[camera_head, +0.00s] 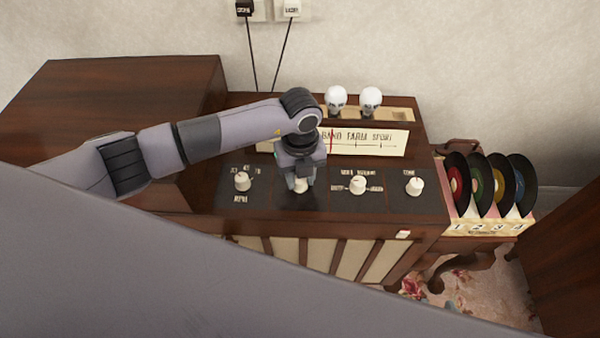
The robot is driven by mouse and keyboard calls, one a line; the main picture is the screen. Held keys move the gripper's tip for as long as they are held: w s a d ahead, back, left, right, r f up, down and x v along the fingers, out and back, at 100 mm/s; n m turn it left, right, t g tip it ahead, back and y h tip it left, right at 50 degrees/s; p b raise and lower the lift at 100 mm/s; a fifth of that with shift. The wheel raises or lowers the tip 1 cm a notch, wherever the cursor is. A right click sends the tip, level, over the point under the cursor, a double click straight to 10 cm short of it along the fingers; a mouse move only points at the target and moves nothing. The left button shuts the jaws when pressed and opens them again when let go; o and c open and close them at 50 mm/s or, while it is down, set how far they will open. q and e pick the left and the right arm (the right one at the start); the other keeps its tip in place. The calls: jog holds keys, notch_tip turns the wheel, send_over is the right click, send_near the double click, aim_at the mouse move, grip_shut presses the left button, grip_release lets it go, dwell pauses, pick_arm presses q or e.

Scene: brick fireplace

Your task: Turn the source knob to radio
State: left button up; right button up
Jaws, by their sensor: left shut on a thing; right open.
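A wooden radio cabinet (432,222) has a dark control panel (325,203) with a row of white knobs. My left gripper (299,187) points down at the panel and is shut on the second knob from the left (299,186), which it mostly covers. The labels around that knob are hidden, so its setting cannot be read. The leftmost knob (242,182) has small labels around it that are too blurred to read surely. Two more knobs, a middle-right one (357,185) and a far-right one (414,186), stand free. My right gripper is not in view.
A lit dial strip (375,142) and two white bulbs, left (336,99) and right (371,99), sit behind the panel. A rack (488,228) of several numbered records stands at the right. Two plugs with cords hang at the wall.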

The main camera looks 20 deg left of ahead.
pick_arm(q)
jog(key=shift+w, duration=0.1)
dwell(0.5)
jog(key=o, duration=1)
jog(key=shift+o, duration=0.2)
jog(key=shift+r, duration=0.15)
notch_tip(320, 180, up, 7)
